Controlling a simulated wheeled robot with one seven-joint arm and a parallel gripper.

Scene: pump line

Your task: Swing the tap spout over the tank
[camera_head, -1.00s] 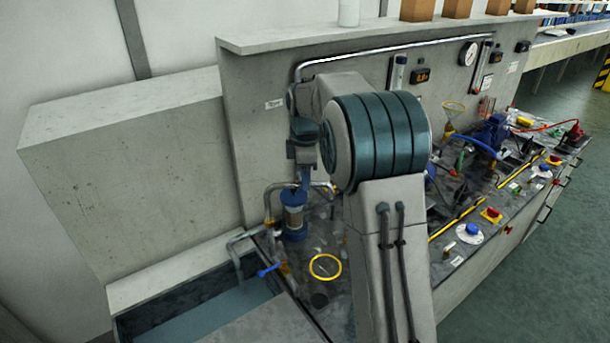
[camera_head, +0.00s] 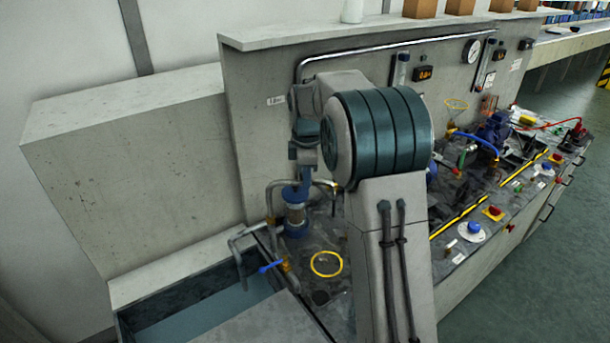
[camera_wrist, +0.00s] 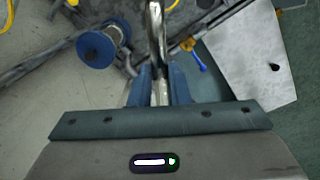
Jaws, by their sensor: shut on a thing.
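My gripper (camera_head: 303,183) points down at the bent steel tap spout (camera_head: 276,190). In the wrist view its blue fingers (camera_wrist: 160,86) are shut on the shiny spout (camera_wrist: 156,32). The fingers and my arm hide part of the spout in the head view. The open tank (camera_head: 205,308), with grey-blue water, lies at the lower left, to the left of my gripper.
A bent grey pipe (camera_head: 233,246) hangs at the tank's right edge, beside a blue lever (camera_head: 269,267). A blue-ended filter (camera_head: 296,218) stands just below my gripper, and a yellow ring (camera_head: 326,263) lies on the bench. A concrete panel (camera_head: 238,150) rises behind.

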